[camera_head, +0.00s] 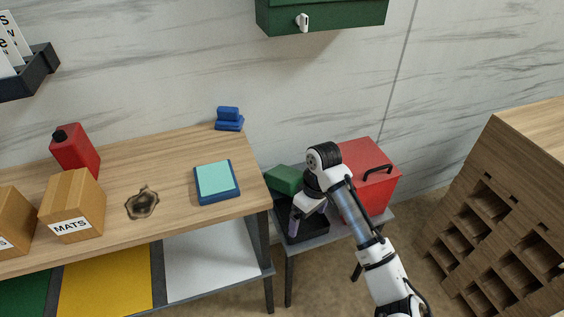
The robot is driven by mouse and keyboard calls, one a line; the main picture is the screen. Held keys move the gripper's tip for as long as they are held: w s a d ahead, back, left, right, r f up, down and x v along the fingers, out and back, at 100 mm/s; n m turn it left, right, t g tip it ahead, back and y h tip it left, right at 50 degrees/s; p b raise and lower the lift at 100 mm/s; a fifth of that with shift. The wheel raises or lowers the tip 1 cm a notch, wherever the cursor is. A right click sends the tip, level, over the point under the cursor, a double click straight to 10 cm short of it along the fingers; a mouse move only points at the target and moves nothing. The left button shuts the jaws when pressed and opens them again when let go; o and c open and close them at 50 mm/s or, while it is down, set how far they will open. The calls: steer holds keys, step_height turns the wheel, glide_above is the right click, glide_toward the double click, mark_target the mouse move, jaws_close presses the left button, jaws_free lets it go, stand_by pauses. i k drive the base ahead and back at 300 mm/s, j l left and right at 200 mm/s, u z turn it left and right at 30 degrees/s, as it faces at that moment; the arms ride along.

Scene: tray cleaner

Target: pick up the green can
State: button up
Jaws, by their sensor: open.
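A green block-shaped object (285,179), which looks like the green can, lies at the back of a black tray (312,231) on the low grey stand right of the workbench. My arm partly covers its right side, and no cap or handle shows on it. My gripper (296,222) points down over the tray, in front of the green object and apart from it in the picture. It is open, and I see nothing held. Its fingertips are small and partly lost against the dark tray.
A red box (368,178) with a black handle stands close right of my gripper. The wooden workbench (170,180) edge is close left, with a blue-and-teal pad (216,181) near it. A red canister (76,152) stands far left. A slotted wooden rack (500,205) is at right.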

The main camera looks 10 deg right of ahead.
mark_target(284, 179)
steer(key=i, duration=0.95)
